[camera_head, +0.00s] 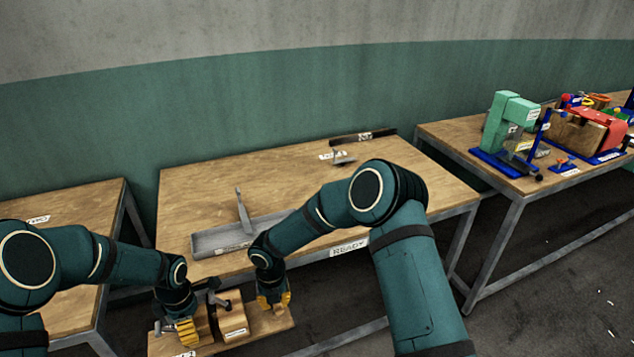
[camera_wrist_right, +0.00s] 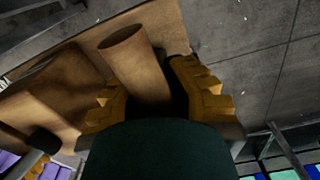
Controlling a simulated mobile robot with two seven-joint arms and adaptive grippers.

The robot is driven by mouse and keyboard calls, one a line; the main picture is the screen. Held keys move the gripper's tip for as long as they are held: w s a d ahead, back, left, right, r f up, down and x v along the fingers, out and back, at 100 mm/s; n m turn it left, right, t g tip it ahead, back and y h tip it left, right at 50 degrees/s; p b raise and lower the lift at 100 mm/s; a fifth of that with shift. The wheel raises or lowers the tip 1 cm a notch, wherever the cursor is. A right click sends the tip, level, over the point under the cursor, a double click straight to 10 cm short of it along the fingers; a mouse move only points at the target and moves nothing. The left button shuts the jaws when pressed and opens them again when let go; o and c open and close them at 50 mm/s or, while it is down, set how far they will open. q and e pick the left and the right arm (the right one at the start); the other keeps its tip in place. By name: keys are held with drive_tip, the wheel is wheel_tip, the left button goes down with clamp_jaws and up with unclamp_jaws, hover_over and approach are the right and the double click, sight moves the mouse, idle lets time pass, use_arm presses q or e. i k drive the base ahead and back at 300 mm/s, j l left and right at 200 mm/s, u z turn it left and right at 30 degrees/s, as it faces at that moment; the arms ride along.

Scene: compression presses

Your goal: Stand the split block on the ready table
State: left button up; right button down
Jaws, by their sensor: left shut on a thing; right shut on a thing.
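A wooden block (camera_head: 232,322) with a white label and dark clamp-like parts, likely the split block, sits on a wooden board (camera_head: 275,326) in front of the ready table (camera_head: 190,200). My right gripper (camera_head: 272,301) is shut at the board's right end. The right wrist view shows its yellow fingers around a round wooden post (camera_wrist_right: 135,65). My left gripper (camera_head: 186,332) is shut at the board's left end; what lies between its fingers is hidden. The block stands between both grippers, its side also visible in the right wrist view (camera_wrist_right: 45,95).
A grey tray (camera_head: 208,243) with an upright handle lies along the ready table's front left. A small flat tool (camera_head: 343,161) and a dark bar (camera_head: 362,137) lie at the back. The ready table's middle and right are largely clear. A right-hand table holds a green press (camera_head: 508,118).

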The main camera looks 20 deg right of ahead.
sight(304, 197)
drive_tip(key=k+l, duration=0.1)
drive_tip(key=l, duration=1.8)
drive_tip(key=k, duration=0.05)
